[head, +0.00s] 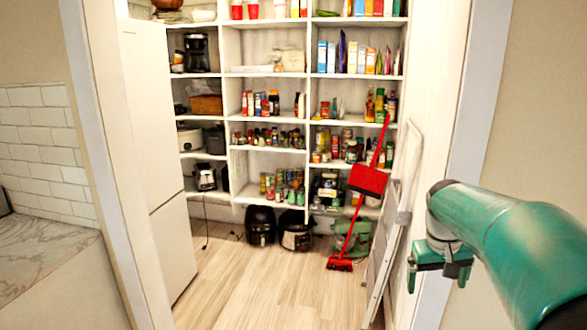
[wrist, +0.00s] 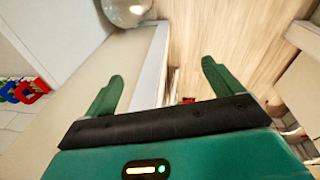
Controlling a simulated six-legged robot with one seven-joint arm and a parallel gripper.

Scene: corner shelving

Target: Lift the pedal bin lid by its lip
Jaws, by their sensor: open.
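I cannot make out a pedal bin, lid or lip for certain in the head view. A rounded, shiny silver thing (wrist: 128,10) is cut off by the top edge of the wrist view; it may be the bin, but too little shows to tell. My gripper (head: 438,280) is at the right of the head view, in front of the right side of the doorway. In the wrist view its two green fingers (wrist: 162,72) are spread apart with nothing between them. The silver thing lies beyond the left finger, apart from it.
The doorway opens onto shelves (head: 265,78) full of groceries. A white fridge (head: 155,130) stands left. A black air fryer (head: 261,226) and a cooker (head: 296,232) sit on the floor. A red dustpan (head: 368,180) and a stepladder (head: 392,220) stand right. The middle floor is clear.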

